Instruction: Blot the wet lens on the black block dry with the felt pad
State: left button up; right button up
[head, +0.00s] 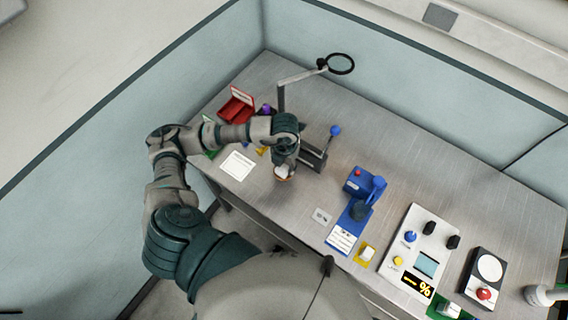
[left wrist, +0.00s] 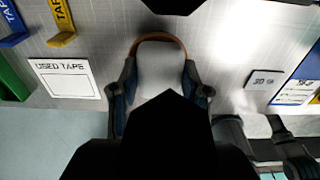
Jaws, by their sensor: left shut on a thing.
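My left gripper (head: 284,165) is at the front edge of the bench, shut on a pale piece with a brown rounded rim (head: 283,177). In the left wrist view the fingers (left wrist: 160,78) stand on both sides of this pale piece (left wrist: 160,62), and its brown arc shows beyond them. It may be the felt pad, but I cannot be sure. A dark block (head: 313,157) with a blue-knobbed lever stands just right of the gripper, partly hidden by it. I cannot make out a lens on it.
A magnifier (head: 340,64) on a post stands behind the gripper. A red bin (head: 237,106) and a white "USED TAPE" card (left wrist: 65,78) lie left. A blue device (head: 362,184), a white control panel (head: 418,250) and a black panel with a white disc (head: 489,267) stand right.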

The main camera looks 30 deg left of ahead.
pick_arm(q)
jog(key=shift+r, duration=0.3)
jog(key=shift+a+r+p, duration=0.15)
jog(key=shift+r+p, duration=0.45)
jog(key=shift+r, duration=0.15)
jog(key=shift+a+r+p, duration=0.1)
jog(key=shift+r+p, duration=0.45)
jog(key=shift+r, duration=0.15)
jog(key=shift+d+r+p, duration=0.15)
jog(key=shift+r+p, duration=0.75)
jog(key=shift+r, duration=0.55)
jog(key=shift+r+p, duration=0.45)
jog(key=shift+r, duration=0.4)
pick_arm(e)
jog(key=r, duration=0.5)
jog(key=shift+w+d, duration=0.15)
jog(key=shift+w, duration=0.05)
pick_arm(q)
jog(key=shift+f, duration=0.15)
pick_arm(e)
jog(key=shift+f, duration=0.1)
